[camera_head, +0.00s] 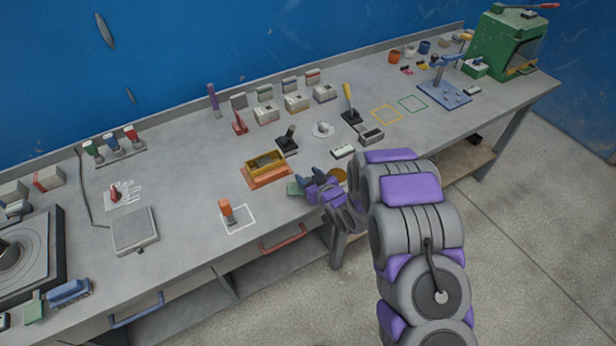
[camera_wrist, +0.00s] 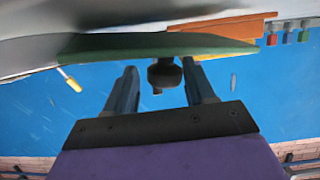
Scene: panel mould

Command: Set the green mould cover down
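The green mould cover (camera_head: 295,188) shows as a small green patch at the table's front edge, right of the orange tray (camera_head: 268,178). In the wrist view the cover (camera_wrist: 150,47) is a flat green plate seen edge-on, with a dark knob (camera_wrist: 165,74) on it. My gripper (camera_head: 311,181) is at the cover and hides much of it in the head view. In the wrist view its two fingers (camera_wrist: 161,80) stand on either side of the knob, with a gap visible at the left. I cannot tell whether the cover touches the table.
A yellow mould (camera_head: 265,161) sits on the orange tray. An orange-handled tool (camera_head: 227,210) stands in a white outline left of it. A gold disc (camera_head: 339,176) lies by my gripper. Yellow (camera_head: 387,115) and green (camera_head: 413,104) outlined squares at the back right are empty.

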